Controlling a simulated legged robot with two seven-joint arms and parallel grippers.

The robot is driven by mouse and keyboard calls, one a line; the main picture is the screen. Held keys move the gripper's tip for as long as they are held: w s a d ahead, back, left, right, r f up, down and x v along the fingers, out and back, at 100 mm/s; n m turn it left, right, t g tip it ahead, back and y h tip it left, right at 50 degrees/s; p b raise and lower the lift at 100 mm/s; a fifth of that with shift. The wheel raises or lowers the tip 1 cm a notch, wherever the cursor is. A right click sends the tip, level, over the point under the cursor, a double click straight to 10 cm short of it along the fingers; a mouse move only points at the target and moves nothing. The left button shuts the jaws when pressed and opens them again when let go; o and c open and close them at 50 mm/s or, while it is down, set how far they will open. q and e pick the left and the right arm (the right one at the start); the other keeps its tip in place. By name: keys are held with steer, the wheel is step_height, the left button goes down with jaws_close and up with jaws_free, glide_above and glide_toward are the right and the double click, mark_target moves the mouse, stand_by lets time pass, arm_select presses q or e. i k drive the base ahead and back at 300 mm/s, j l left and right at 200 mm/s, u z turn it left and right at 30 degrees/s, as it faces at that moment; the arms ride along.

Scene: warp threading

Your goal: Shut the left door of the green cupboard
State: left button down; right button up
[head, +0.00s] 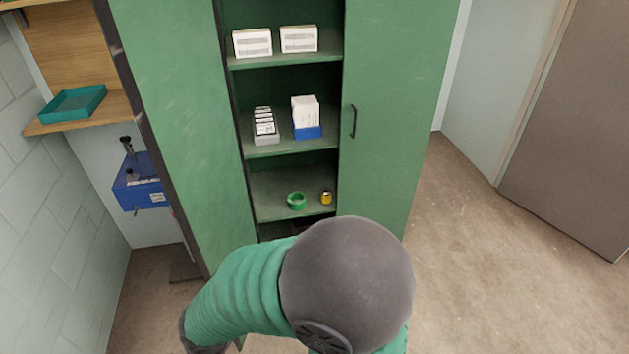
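The green cupboard stands ahead of me, with its shelves (290,181) exposed in the middle. Its left door (180,110) is the tall green panel left of the shelves and stands open; how far it is swung is hard to judge. The right door (392,110), with a dark vertical handle (353,121), looks shut. One of my arms, with a green sleeve and a dark rounded joint, crosses the bottom middle and hides the lower part of the cupboard. Neither gripper's fingers can be seen.
The shelves hold white boxes (252,43), a blue card box (307,119), a green ring (296,200) and a small yellow item (326,198). At left are a wooden shelf with a teal tray (73,104) and a blue box (143,183). Floor at right (490,270) is clear.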

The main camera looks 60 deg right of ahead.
mark_target(165, 54)
steer(key=i+l+z, duration=0.15)
steer(key=i+z, duration=0.45)
steer(key=z, duration=0.2)
steer(key=i+z, duration=0.4)
steer(key=i+j+z, duration=0.15)
steer(key=z, duration=0.3)
steer(key=i+j+z, duration=0.5)
steer(key=j+z, duration=0.7)
steer(key=j, duration=0.15)
steer(key=j+z, duration=0.4)
steer(key=j, duration=0.15)
steer(key=k+l+u, duration=0.25)
steer(key=l, duration=0.15)
